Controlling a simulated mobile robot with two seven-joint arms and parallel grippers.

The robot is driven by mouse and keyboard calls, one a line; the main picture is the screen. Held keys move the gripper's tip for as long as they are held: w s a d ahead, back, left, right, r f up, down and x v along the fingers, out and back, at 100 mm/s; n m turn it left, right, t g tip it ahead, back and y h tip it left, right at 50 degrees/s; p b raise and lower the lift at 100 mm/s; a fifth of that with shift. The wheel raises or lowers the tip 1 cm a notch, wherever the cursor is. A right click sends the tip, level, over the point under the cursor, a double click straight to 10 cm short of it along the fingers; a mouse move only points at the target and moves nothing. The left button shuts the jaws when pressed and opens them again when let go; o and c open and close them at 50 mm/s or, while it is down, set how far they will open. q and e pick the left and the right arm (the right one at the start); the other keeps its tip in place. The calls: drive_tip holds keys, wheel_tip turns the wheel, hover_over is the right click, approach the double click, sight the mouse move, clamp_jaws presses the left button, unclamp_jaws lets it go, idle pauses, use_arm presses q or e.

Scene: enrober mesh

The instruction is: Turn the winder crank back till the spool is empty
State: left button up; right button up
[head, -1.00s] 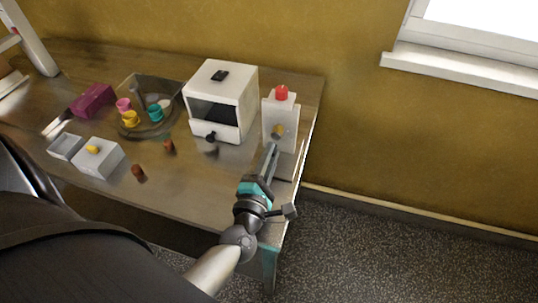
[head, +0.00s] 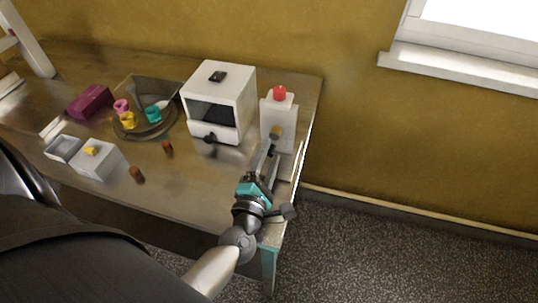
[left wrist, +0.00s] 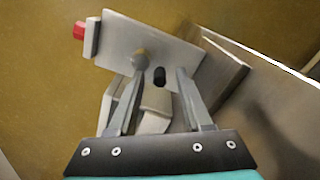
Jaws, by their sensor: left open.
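A white upright block (head: 266,116) with a red knob (head: 280,92) on top stands at the table's right end; I take it for the winder. It also shows in the left wrist view (left wrist: 118,40), with a round tan knob (left wrist: 140,57) on its face. A short black peg (left wrist: 159,75) shows beside that knob, between my fingers; I cannot tell which part is the crank. My left gripper (head: 271,146) is open in front of the block's face, its fingers (left wrist: 156,82) on either side of the peg. I cannot make out the spool or any thread. My right gripper is out of view.
A white box with a dark window (head: 222,85) stands left of the block. Floor is open at right.

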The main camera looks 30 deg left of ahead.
use_arm(q)
drive_tip(key=b+v, duration=0.1)
drive_tip(key=v, duration=1.4)
drive_tip(key=shift+s+f, duration=0.1)
drive_tip(key=shift+s, duration=0.05)
